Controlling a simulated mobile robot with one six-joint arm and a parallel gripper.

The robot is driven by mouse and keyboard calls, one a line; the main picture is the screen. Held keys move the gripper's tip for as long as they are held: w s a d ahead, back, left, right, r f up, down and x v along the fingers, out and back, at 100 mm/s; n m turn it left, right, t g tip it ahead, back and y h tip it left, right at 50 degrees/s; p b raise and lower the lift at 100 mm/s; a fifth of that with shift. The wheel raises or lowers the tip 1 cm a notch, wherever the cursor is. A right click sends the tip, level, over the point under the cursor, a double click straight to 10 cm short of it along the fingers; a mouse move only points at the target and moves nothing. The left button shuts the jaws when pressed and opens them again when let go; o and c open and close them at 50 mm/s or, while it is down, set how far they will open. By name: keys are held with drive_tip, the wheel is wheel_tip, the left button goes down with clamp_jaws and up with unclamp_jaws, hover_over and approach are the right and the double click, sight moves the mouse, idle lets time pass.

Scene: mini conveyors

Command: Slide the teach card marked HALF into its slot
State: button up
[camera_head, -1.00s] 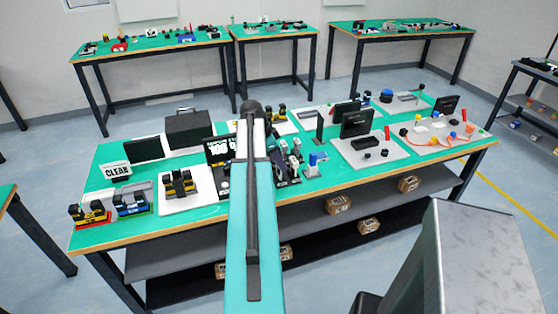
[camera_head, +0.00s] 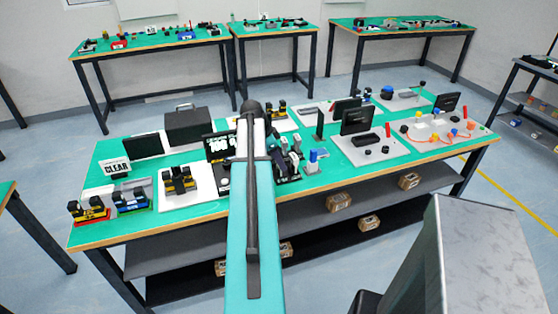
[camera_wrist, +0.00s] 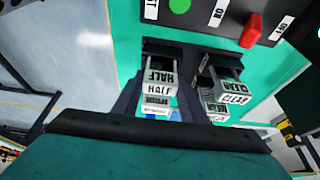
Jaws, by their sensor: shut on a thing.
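The HALF card (camera_wrist: 158,79) is a white block with black lettering, in the middle of the wrist view. My gripper (camera_wrist: 160,88) is shut on it, with dark fingers on either side. A dark slotted holder (camera_wrist: 163,49) lies just beyond the card; I cannot tell how far the card is in it. A CLEAR card (camera_wrist: 234,92) stands to the right, at a second dark holder (camera_wrist: 226,60). Other white lettered cards show below these two, partly hidden. In the head view my arm hides the gripper and the HALF card.
A dark panel with a green button (camera_wrist: 180,5) and a red switch (camera_wrist: 251,29) lies beyond the holders. In the head view, the green bench (camera_head: 215,212) carries a black case (camera_head: 188,126), a CLEAR sign (camera_head: 116,167), a black display (camera_head: 219,147) and a grey board (camera_head: 375,160).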

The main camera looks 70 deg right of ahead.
drive_tip(key=o, duration=1.2)
drive_tip(key=b+v, duration=0.2)
drive_tip(key=v, duration=1.1)
drive_tip(key=shift+w+a+r+b, duration=0.15)
drive_tip(key=shift+r+b, duration=0.15)
drive_tip(key=shift+b, duration=0.05)
